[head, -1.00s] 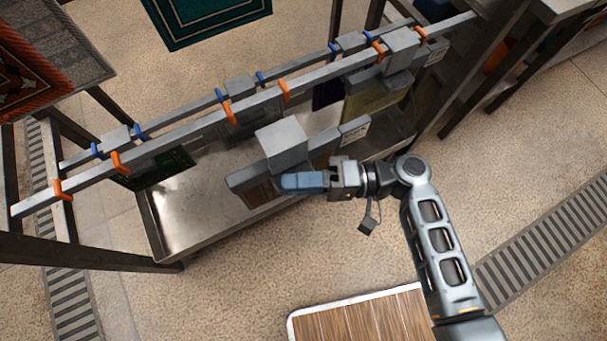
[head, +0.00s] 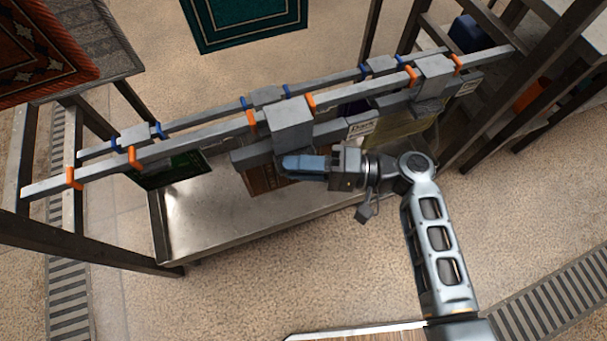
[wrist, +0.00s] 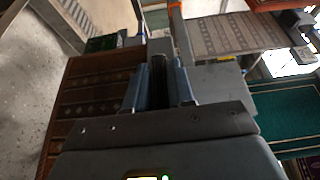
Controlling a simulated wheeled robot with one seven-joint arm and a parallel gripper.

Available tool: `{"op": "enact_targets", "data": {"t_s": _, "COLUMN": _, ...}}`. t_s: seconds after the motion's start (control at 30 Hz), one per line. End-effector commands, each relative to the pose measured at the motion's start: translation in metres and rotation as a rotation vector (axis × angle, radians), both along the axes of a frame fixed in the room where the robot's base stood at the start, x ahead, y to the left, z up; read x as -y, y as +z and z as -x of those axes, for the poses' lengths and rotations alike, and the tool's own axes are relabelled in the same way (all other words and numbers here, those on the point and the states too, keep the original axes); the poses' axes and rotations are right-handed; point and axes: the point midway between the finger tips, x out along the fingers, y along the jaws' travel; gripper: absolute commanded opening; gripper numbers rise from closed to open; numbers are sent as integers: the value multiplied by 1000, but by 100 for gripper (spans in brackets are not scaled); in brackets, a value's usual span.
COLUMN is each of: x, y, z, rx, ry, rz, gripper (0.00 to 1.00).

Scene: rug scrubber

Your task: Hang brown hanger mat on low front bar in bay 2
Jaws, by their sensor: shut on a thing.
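The brown hanger mat (head: 262,180) hangs from a grey hanger bar with a blocky grey hook (head: 290,126). My gripper (head: 292,165) is shut on the hanger at its near side; blue fingers show. In the wrist view the patterned brown mat (wrist: 85,105) fills the left, and my gripper (wrist: 160,85) points away from the camera. The low front bar (head: 200,146) carries orange clips in pairs. The hook overlaps this bar between the middle orange clips (head: 251,121) and (head: 311,104). I cannot tell whether it rests on the bar.
A rear bar (head: 205,117) with blue clips runs behind. A green mat (head: 170,172) hangs left, and an olive mat (head: 400,132) hangs right, close to my gripper. A metal tray (head: 200,225) lies below. Dark posts stand at both ends.

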Motion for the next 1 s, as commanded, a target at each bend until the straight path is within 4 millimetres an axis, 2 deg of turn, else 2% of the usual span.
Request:
{"op": "enact_targets", "data": {"t_s": 0.6, "x": -13, "y": 0, "z": -42, "rx": 4, "ry": 2, "rz": 0, "gripper": 0}}
{"op": "enact_targets", "data": {"t_s": 0.7, "x": -12, "y": -11, "z": -41, "rx": 1, "ry": 1, "rz": -1, "gripper": 0}}
{"op": "enact_targets", "data": {"t_s": 1.0, "x": -12, "y": -26, "z": -41, "rx": 1, "ry": 1, "rz": -1, "gripper": 0}}
